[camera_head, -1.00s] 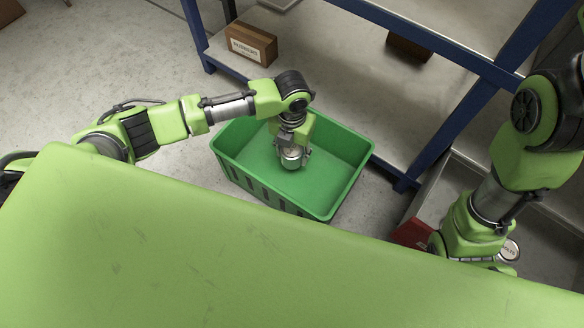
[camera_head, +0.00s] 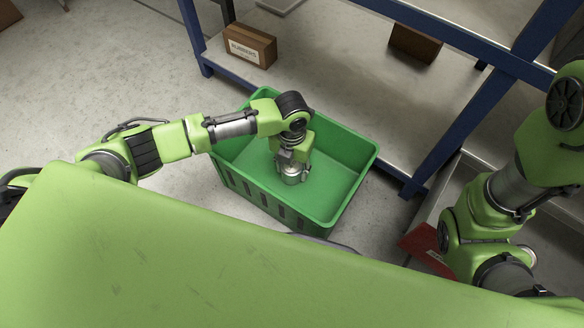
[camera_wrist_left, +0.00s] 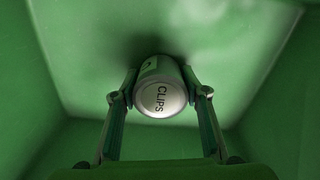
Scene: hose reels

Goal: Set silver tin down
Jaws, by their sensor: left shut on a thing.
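The silver tin (camera_head: 291,178) is inside the green crate (camera_head: 355,151), low near its floor. I cannot tell whether it touches the floor.
A blue-framed shelf (camera_head: 330,95) stands behind the crate, with a cardboard box (camera_head: 250,46) and a darker box (camera_head: 414,43) on it. A red box (camera_head: 428,247) lies by my right arm. The crate floor around the tin is clear.

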